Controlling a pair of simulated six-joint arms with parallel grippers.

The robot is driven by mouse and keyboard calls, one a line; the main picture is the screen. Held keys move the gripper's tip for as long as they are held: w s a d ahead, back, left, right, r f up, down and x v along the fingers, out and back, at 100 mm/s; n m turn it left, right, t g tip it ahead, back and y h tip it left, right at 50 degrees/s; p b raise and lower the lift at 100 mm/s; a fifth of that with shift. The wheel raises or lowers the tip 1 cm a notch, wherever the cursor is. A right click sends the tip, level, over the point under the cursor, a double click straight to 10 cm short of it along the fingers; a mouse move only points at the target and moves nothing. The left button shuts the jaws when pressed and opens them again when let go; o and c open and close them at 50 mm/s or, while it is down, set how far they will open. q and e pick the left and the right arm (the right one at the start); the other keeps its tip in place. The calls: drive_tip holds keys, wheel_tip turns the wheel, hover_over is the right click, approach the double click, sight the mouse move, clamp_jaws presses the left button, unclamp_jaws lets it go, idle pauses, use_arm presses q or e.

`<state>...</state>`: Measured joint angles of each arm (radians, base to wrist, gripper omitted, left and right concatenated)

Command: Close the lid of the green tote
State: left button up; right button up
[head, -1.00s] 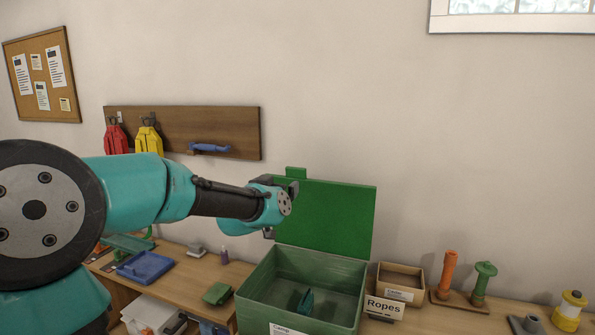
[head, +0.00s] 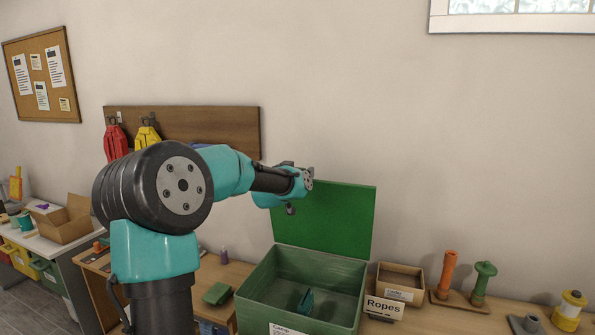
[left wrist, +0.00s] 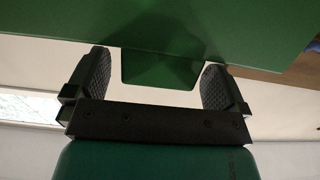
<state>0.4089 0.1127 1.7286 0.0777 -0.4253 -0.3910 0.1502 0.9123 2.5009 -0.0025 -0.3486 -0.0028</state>
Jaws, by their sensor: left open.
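The green tote (head: 315,267) stands on the bench with its lid (head: 330,222) raised upright against the wall side. A small teal-green item (head: 304,302) lies inside the tote. My left gripper (head: 299,190) is at the lid's upper left edge and hides the lid's tab in the head view. In the left wrist view, the open fingers of my left gripper (left wrist: 160,82) lie on either side of the green tab (left wrist: 160,68), with gaps showing between tab and fingers. The lid (left wrist: 160,25) fills the top of that view. My right gripper is not in view.
A small wooden box (head: 400,281) and a "Ropes" sign (head: 384,307) stand just right of the tote. An orange post (head: 447,275) and a green post (head: 481,283) stand farther right. A green folded item (head: 217,293) lies left of the tote.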

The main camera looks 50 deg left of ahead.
use_arm(q)
drive_tip(key=shift+x, duration=1.3)
drive_tip(key=shift+c, duration=0.2)
drive_tip(key=c, duration=1.2)
drive_tip(key=shift+c, duration=0.2)
drive_tip(key=shift+d, duration=0.15)
